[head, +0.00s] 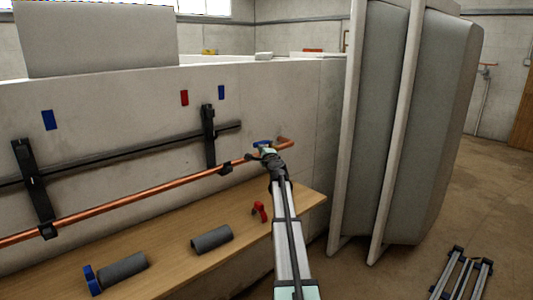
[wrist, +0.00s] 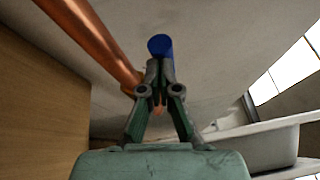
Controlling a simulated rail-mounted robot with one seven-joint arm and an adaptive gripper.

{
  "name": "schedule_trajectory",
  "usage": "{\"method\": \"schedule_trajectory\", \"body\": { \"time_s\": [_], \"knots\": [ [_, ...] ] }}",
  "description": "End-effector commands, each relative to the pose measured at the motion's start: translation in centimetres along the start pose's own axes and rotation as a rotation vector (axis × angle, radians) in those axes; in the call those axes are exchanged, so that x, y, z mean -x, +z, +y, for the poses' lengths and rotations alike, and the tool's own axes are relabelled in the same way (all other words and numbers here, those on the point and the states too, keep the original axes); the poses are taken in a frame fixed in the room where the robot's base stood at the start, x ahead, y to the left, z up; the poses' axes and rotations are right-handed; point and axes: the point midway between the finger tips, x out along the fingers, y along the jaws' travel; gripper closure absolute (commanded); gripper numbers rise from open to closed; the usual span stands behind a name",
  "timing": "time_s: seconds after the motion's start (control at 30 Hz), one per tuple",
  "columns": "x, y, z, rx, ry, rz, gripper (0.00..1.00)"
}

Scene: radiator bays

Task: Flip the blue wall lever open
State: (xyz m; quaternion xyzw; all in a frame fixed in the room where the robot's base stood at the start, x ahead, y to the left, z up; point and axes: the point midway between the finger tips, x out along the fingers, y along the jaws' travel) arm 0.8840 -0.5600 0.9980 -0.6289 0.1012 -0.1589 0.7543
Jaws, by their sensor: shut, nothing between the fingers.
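The blue wall lever (head: 263,143) is near the right end of the copper pipe (head: 190,187), partly hidden by my gripper (head: 260,153). In the wrist view, the round blue end of the lever (wrist: 160,44) is just beyond my gripper's fingertips (wrist: 158,70). The fingers are shut with nothing between them. I cannot tell whether the fingertips touch the lever. The copper pipe runs along the upper left of the wrist view (wrist: 98,38). The valve body is mostly hidden behind the gripper.
A wooden bench (head: 165,255) below the pipe bears grey rolls (head: 212,239) and a red clamp (head: 259,211). Black brackets (head: 209,135) hold the pipe along the wall. Large radiator panels (head: 375,130) stand close on the right. Floor beyond them is mostly clear.

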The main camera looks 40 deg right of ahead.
Motion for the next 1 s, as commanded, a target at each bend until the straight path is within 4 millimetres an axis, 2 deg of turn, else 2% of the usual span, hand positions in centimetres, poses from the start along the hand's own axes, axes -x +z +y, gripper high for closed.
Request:
{"method": "schedule_trajectory", "body": {
  "time_s": [0.4,1.0],
  "knots": [
    [-1.3,1.2,0.2,-0.002,0.001,-0.004,1.00],
    [-1.6,1.4,0.0,-0.007,0.000,-0.011,1.00]
  ]
}}
